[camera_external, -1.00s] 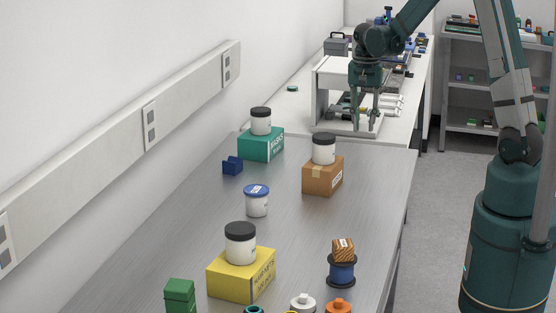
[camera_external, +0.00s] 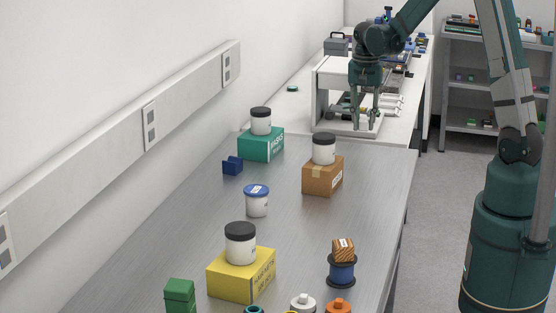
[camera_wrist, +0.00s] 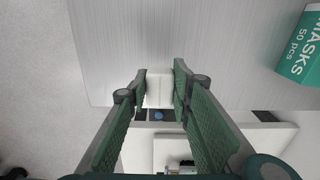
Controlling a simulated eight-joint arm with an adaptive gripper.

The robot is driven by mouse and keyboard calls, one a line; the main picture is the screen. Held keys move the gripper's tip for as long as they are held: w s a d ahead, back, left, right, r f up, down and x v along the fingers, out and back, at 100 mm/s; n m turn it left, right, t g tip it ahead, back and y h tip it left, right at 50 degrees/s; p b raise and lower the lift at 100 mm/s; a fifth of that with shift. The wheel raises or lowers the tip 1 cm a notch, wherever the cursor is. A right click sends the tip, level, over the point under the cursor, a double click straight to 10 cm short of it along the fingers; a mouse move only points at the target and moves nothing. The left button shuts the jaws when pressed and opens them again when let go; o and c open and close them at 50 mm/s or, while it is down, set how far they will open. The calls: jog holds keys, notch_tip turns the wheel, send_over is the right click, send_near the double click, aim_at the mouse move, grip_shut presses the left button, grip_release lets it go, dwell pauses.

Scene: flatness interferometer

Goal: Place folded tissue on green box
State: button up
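A small white block that looks like the folded tissue (camera_wrist: 159,88) shows between the fingertips of my gripper (camera_wrist: 160,86) in the wrist view. Both fingers meet its sides. In the external view my gripper (camera_external: 365,126) points down in front of the white instrument stand at the back; the tissue cannot be made out there. A teal-green MASKS box (camera_external: 260,147) stands on the grey table with a black-lidded jar on top; it also shows in the wrist view (camera_wrist: 302,50). A smaller plain green box (camera_external: 180,297) stands at the front left.
The white stand (camera_external: 322,95) is close to my gripper. Black-lidded jars top the brown box (camera_external: 322,178) and the yellow box (camera_external: 240,277). A blue-lidded jar (camera_external: 257,203), a blue holder (camera_external: 232,166) and a spool (camera_external: 342,272) share the table (camera_external: 150,245). Its left-middle part is clear.

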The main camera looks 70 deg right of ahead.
jog(key=shift+w+a, duration=0.1)
jog(key=w+a+r+n+p, duration=0.15)
jog(key=w+a+n, duration=0.25)
jog(key=w+a, duration=1.15)
jog(key=w+a+r+n, duration=0.3)
jog(key=w+a, duration=0.9)
jog(key=a, duration=0.6)
jog(key=w+a+r+n, duration=0.1)
jog(key=w+a+n, duration=0.15)
jog(key=a, duration=1.15)
jog(key=w+a+r+n, duration=0.1)
jog(key=w+a+n, duration=0.15)
jog(key=a, duration=1.15)
jog(key=s+a+r+n, duration=0.1)
jog(key=s+a+n, duration=0.1)
jog(key=a, duration=1.2)
jog(key=s+a+r+n+p, duration=0.1)
jog(key=s+a, duration=0.4)
jog(key=a, duration=1)
jog(key=s+a+r+n, duration=0.1)
jog(key=s+a, duration=0.3)
jog(key=a, duration=1)
jog(key=shift+s+a+r+n+p, duration=0.15)
jog(key=shift+s+a+n+p, duration=0.2)
jog(key=shift+n, duration=0.55)
jog(key=shift+w, duration=0.1)
send_over(182, 285)
jog(key=shift+f, duration=3.15)
